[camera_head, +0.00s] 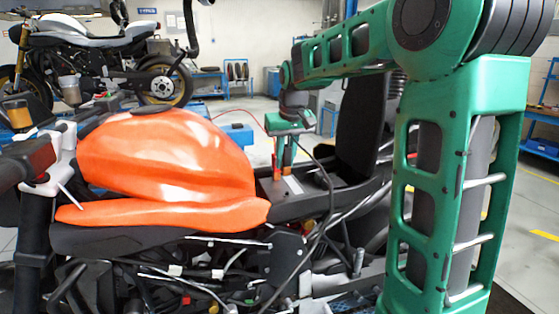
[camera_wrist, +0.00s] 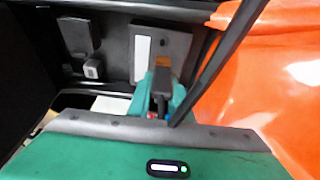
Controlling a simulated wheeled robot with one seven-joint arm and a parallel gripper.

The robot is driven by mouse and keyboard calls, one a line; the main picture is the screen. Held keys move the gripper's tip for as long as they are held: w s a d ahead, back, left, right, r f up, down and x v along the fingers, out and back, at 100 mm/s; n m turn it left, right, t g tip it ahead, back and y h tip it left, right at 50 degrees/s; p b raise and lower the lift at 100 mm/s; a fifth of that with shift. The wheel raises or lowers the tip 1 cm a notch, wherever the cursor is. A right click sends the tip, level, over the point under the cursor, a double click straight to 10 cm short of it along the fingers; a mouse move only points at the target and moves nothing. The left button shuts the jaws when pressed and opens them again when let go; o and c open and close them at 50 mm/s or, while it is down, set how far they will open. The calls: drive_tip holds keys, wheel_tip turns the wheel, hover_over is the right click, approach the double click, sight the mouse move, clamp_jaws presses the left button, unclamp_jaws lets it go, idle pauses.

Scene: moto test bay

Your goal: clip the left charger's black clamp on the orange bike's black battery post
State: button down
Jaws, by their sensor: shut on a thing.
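The orange bike (camera_head: 165,150) stands across the left and middle, its orange tank in front of an open bay behind it. My gripper (camera_head: 284,155) points down into that bay. In the wrist view its green fingers (camera_wrist: 160,95) are shut on the black clamp (camera_wrist: 160,84). A black cable (camera_wrist: 218,60) runs from the clamp and also hangs in a curve in the head view (camera_head: 328,190). Under the clamp lies a grey battery-like block (camera_wrist: 178,45) with a white label. A red upright piece (camera_head: 275,165) shows beside the fingers. I cannot make out the black post or whether the clamp touches it.
The upright black seat (camera_head: 362,125) stands close to the right of my gripper. A blue box (camera_head: 236,134) is behind the tank, not clearly identifiable. A second bike (camera_head: 95,60) stands at the back left. Blue benches (camera_head: 210,85) line the back wall.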

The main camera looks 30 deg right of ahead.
sight(287, 172)
drive_tip(key=shift+d+f, duration=0.1)
drive_tip(key=shift+f, duration=2.7)
drive_tip(key=shift+s, duration=0.4)
drive_tip(key=shift+f, duration=0.55)
drive_tip(key=c, duration=1.5)
unclamp_jaws()
drive_tip(key=shift+c, duration=0.2)
drive_tip(key=v, duration=1)
drive_tip(key=shift+r, duration=0.35)
